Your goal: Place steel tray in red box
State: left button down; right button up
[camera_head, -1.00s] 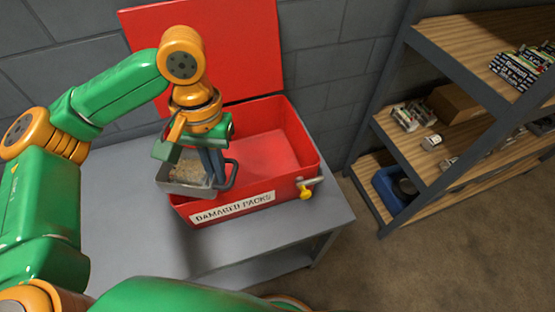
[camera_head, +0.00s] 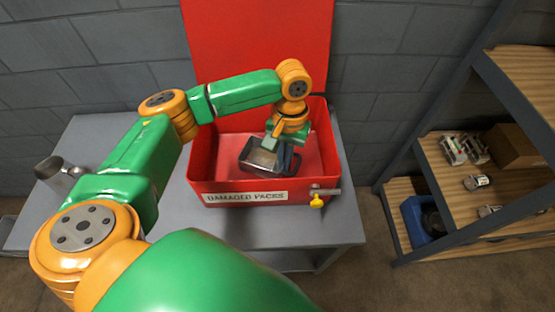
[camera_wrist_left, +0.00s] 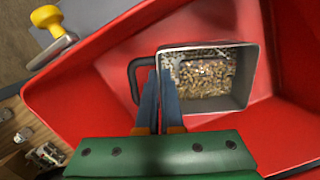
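The steel tray (camera_head: 256,158) is inside the open red box (camera_head: 203,165), within its walls; whether it touches the floor I cannot tell. In the left wrist view the tray (camera_wrist_left: 248,85) holds grainy material and has a dark handle on its left side. My left gripper (camera_head: 275,147) reaches down into the box at the tray. The red box also shows around the tray in the wrist view (camera_wrist_left: 60,105). My right gripper is out of view.
The box stands on a grey table (camera_head: 245,228), its raised red lid (camera_head: 255,40) against the wall. A yellow-knobbed latch (camera_head: 317,202) is on its front. A metal cylinder (camera_head: 55,170) is at the table's left. A shelf (camera_head: 470,190) with a blue bin (camera_head: 420,220) stands right.

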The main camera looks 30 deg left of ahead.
pick_arm(q)
notch_tip(320, 180, down, 6)
jog(key=shift+r+b, duration=0.25)
jog(key=shift+b, duration=0.1)
jog(key=c, duration=1.1)
grip_release()
jog(key=r, duration=0.4)
jog(key=w+r+p, duration=0.1)
jog(key=r, duration=0.7)
jog(key=shift+w+r+p, duration=0.1)
jog(key=shift+w+p, duration=0.1)
jog(key=shift+p, duration=0.1)
